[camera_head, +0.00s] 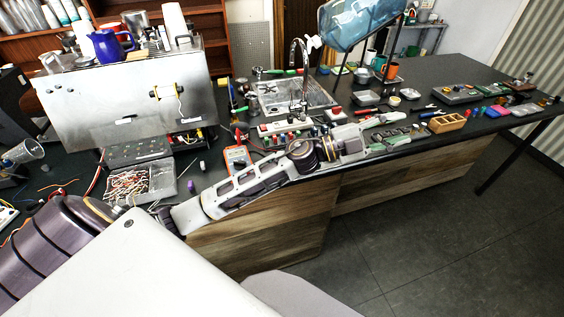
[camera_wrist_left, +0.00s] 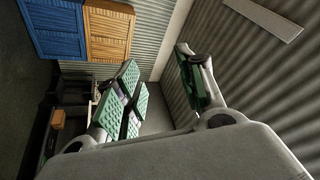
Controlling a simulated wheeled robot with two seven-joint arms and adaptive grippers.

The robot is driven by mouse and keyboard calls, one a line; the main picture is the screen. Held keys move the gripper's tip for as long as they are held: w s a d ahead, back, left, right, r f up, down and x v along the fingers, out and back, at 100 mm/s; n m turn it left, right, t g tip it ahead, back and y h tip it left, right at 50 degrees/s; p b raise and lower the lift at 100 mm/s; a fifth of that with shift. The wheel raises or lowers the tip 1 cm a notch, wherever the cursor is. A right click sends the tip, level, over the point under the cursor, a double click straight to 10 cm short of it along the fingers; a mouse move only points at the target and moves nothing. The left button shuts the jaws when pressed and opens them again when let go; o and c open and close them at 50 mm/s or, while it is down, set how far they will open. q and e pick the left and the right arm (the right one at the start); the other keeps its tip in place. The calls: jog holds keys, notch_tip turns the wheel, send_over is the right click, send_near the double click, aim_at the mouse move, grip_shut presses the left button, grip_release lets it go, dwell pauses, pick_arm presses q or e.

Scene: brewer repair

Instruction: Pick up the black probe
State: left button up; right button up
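I cannot make out the black probe for certain in either view. An orange multimeter (camera_head: 237,159) lies near the counter's front edge, with a red lead beside it; any black lead there is too small to tell. My left arm reaches along the front edge from the left. My left gripper (camera_head: 404,127) is open, its green-padded fingers apart over the front edge, right of the multimeter. In the left wrist view the open fingers (camera_wrist_left: 156,62) have nothing visible between them. My right gripper is not in view.
A steel brewer (camera_head: 125,95) stands at the left, with a parts tray (camera_head: 168,180) before it. A sink (camera_head: 270,97) with a tall faucet is mid-counter. A wooden box (camera_head: 447,123) and several small items lie at the right. Open floor (camera_head: 440,220) lies in front.

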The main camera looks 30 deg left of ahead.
pick_arm(q)
jog(key=s+a+f+m+g+y, duration=0.2)
jog(key=f+m+g+y, duration=0.2)
jog(key=f+m+g, duration=0.15)
jog(key=s+a+f+m+g+y, duration=0.25)
jog(key=f+m+g, duration=0.2)
jog(key=g, duration=0.25)
jog(key=w+a+r+n+y, duration=0.1)
jog(key=a+y, duration=0.4)
jog(key=a, duration=0.7)
jog(key=w+a+n+y, duration=0.1)
jog(key=a+y, duration=0.5)
jog(key=a, duration=0.7)
jog(key=shift+r+n, duration=0.35)
jog(key=shift+n, duration=0.55)
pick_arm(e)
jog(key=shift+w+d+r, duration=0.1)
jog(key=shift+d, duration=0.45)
pick_arm(q)
jog(key=shift+g, duration=0.25)
